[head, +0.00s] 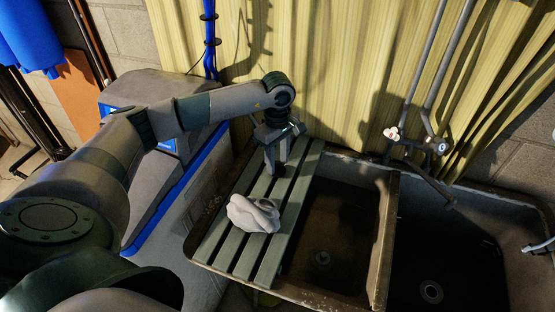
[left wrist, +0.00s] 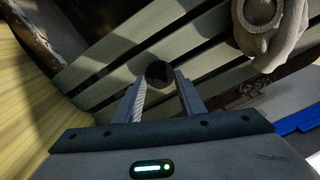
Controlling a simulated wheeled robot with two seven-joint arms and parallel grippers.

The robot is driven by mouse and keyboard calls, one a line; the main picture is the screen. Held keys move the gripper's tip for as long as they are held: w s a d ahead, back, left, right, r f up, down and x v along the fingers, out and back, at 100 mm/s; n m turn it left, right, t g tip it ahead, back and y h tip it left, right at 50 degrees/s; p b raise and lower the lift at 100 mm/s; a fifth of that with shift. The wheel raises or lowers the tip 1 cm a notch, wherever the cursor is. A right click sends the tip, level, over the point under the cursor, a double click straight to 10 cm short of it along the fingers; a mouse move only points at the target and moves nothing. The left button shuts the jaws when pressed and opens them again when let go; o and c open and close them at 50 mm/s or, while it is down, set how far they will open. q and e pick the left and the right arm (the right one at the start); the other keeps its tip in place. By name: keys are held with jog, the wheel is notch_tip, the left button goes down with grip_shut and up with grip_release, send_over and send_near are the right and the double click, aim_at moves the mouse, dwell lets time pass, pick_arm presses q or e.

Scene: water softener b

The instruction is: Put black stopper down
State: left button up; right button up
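My left gripper (head: 276,168) points down over the green slatted board (head: 293,190), near its back end. In the left wrist view, the black stopper (left wrist: 158,74) is a small dark round piece between the two fingertips of my left gripper (left wrist: 161,78). Both fingertips reach its sides, so the gripper appears shut on it. The stopper is very close to the slats; whether it touches them is hard to tell. My right gripper is not in view.
A grey and blue water softener (head: 150,95) stands behind my left arm. Bare slats surround the stopper.

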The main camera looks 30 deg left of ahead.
aim_at(278, 163)
pick_arm(q)
jog(key=shift+r, duration=0.1)
